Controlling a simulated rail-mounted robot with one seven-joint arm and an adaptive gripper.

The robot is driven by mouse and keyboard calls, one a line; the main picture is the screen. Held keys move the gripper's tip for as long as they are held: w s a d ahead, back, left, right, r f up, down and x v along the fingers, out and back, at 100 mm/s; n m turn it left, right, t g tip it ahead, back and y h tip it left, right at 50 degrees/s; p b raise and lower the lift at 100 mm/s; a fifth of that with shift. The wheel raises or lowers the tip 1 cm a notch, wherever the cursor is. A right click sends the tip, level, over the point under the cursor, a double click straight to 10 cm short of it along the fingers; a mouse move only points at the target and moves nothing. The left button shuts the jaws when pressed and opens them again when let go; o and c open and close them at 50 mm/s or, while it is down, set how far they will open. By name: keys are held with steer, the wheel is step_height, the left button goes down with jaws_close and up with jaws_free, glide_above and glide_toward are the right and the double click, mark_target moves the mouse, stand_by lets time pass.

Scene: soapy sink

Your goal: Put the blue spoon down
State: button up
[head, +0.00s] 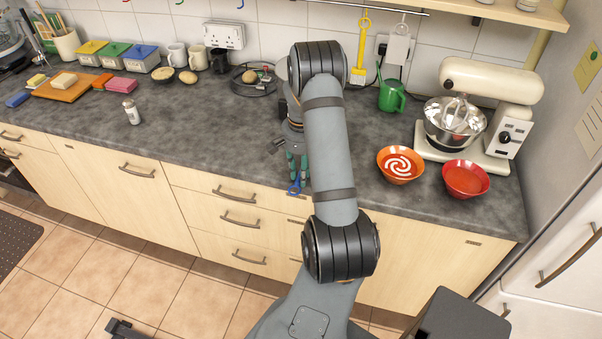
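The blue spoon (294,188) shows as a small blue shape at the tips of my gripper (297,171), near the counter's front edge. My gripper points downward with its teal fingertips around the spoon and appears shut on it. My own arm hides part of the gripper, and the spoon is too small to make out fully. I cannot tell whether the spoon touches the counter (230,150).
Right of my arm are an orange bowl with a white swirl (400,165), a red-orange bowl (465,179), a green watering can (391,96) and a stand mixer (490,100). A salt shaker (131,112) stands left. The counter between shaker and gripper is clear.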

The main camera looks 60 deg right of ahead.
steer(key=o, duration=0.3)
steer(key=shift+p, duration=0.3)
steer(key=r+b, duration=0.1)
steer(key=r, duration=0.4)
steer(key=r+b, duration=0.1)
steer(key=r, duration=0.4)
steer(key=shift+w+a+r+b, duration=0.15)
steer(key=shift+w+a+b, duration=0.05)
steer(key=shift+b, duration=0.1)
stand_by(1.0)
